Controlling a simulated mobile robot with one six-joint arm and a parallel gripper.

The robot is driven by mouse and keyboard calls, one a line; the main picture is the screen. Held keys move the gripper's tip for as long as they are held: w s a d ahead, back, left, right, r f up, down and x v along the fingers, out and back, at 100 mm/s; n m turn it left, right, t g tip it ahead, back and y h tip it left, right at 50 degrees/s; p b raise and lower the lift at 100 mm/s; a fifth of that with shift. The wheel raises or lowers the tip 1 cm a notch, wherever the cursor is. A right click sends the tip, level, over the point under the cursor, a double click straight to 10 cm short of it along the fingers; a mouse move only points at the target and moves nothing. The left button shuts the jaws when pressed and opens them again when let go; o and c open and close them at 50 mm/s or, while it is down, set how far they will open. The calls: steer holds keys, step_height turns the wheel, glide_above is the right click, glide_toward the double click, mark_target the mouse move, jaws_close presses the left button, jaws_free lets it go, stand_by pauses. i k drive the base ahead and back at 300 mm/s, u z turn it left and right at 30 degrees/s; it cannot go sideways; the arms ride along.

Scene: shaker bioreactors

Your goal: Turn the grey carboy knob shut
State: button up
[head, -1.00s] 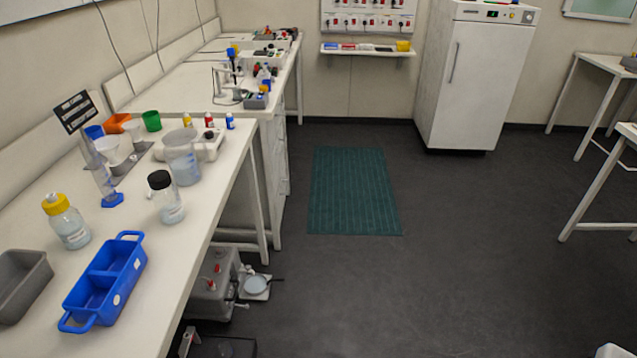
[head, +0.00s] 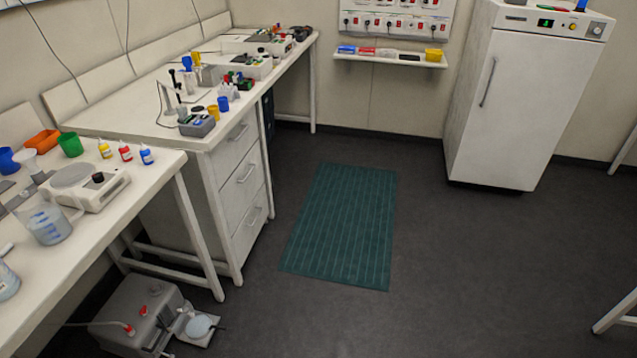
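No carboy that I can make out for certain is in the head view, and I cannot pick out its grey knob. A grey box-like unit (head: 137,312) with small red fittings stands on the floor under the left bench; I cannot tell what it is. A small white stand with a pale round disc (head: 199,327) is beside it on the right. My gripper is not in view.
The left bench (head: 160,178) holds a beaker (head: 47,224), a white stirrer-like device (head: 85,186) and small bottles. A drawer unit (head: 240,190) stands beyond. A green mat (head: 342,225) lies on open dark floor. A white fridge-like cabinet (head: 530,110) stands at the back right.

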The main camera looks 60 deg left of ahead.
mark_target(154, 288)
steer(key=i, duration=0.5)
steer(key=u, duration=3.25)
steer(key=i, duration=0.95)
steer(key=z, duration=0.05)
